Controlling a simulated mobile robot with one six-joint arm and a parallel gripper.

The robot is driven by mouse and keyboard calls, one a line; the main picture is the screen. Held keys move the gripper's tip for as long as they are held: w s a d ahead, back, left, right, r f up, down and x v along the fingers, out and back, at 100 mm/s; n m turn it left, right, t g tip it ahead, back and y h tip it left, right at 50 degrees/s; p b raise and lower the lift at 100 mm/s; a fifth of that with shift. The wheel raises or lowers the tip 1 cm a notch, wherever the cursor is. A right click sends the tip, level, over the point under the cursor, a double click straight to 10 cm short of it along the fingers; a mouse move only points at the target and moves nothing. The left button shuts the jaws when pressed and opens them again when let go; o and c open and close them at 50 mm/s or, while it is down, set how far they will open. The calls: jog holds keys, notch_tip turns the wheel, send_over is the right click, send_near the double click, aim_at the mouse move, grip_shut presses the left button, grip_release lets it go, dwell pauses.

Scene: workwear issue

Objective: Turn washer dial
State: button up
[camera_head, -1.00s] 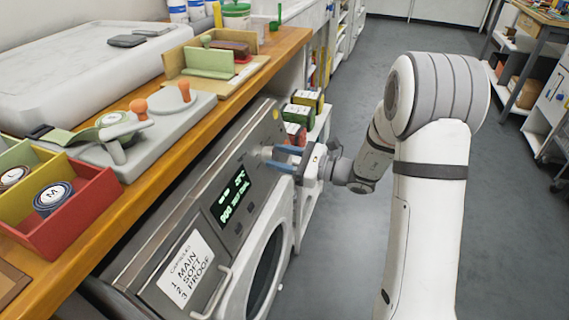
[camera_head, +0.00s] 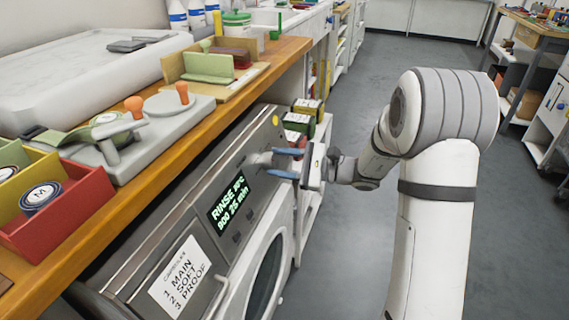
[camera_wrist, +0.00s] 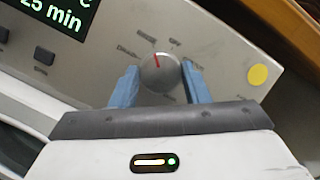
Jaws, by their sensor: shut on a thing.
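The washer (camera_head: 188,228) stands under the wooden counter, its sloped grey panel facing me. Its round silver dial (camera_wrist: 160,73) has a red mark pointing up and slightly left in the wrist view, towards printed labels too small to read surely. My gripper (camera_wrist: 161,84) has its two blue fingers on either side of the dial and is shut on it. In the head view my gripper (camera_head: 281,163) reaches the panel from the right, partly hiding the dial. The display (camera_head: 229,201) reads RINSE, a temperature that looks like 30°C, 900 and 25 min.
A yellow round sticker (camera_wrist: 258,75) is right of the dial. The counter (camera_head: 150,182) above holds a red tray (camera_head: 75,215) and a grey press. Open floor (camera_head: 335,240) lies right of the washer.

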jog(key=shift+s+a, duration=0.15)
jog(key=o, duration=1)
jog(key=shift+d, duration=0.35)
jog(key=p+v, duration=0.1)
jog(key=v, duration=0.6)
jog(key=shift+d+p, duration=0.1)
jog(key=shift+p, duration=0.3)
